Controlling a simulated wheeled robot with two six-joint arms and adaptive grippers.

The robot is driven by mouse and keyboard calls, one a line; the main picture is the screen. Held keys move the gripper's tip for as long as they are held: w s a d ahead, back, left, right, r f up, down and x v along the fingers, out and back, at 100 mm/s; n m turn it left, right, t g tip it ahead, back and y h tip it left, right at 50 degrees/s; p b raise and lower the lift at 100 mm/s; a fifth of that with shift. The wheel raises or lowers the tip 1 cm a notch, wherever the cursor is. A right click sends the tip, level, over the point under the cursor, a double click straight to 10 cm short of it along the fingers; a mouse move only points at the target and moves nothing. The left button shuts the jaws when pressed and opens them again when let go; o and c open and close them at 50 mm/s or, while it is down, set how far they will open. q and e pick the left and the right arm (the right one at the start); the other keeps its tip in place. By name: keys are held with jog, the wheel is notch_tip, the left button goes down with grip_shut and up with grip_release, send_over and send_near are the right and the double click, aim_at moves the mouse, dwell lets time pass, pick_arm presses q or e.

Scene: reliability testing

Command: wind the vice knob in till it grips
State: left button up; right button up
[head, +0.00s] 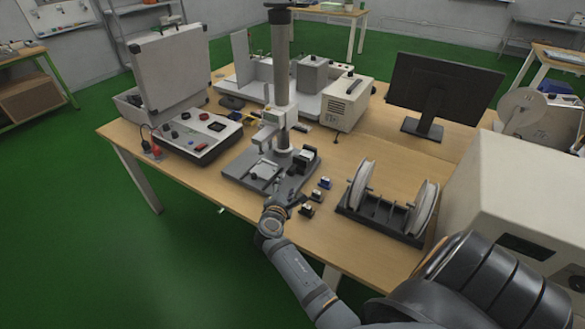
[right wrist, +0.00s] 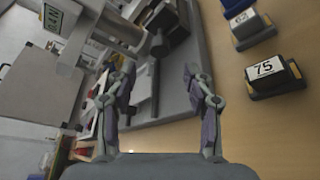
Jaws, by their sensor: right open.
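The test stand has a grey base plate (head: 262,176) and a tall column near the middle of the table. A small dark vice (head: 304,158) sits on the right part of the base; it also shows at the top of the right wrist view (right wrist: 166,22). A small roundish part, perhaps its knob (right wrist: 157,47), lies ahead of the fingers. My right gripper (head: 283,199) is at the front edge of the base. In the right wrist view its fingers (right wrist: 158,76) are spread, with nothing held. They are apart from the vice. My left gripper is out of view.
Small labelled blocks (head: 307,210) stand right of the base; one reads 75 (right wrist: 268,73). A spool rack (head: 385,218) is further right. An open case (head: 190,140) lies left, and a monitor (head: 440,88) stands behind. Bare tabletop shows at front left.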

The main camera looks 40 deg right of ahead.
aim_at(291, 174)
jog(key=x, duration=0.5)
jog(key=shift+r, duration=0.2)
jog(key=x, duration=0.4)
jog(key=shift+d+f, duration=0.1)
jog(key=shift+f, duration=0.15)
jog(key=shift+w+d, duration=0.25)
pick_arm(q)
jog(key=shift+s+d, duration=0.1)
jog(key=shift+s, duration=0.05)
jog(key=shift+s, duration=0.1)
pick_arm(e)
jog(key=shift+c, duration=0.5)
grip_shut()
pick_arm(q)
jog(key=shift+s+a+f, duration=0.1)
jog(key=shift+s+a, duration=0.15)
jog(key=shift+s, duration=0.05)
pick_arm(e)
jog(key=shift+f, duration=0.1)
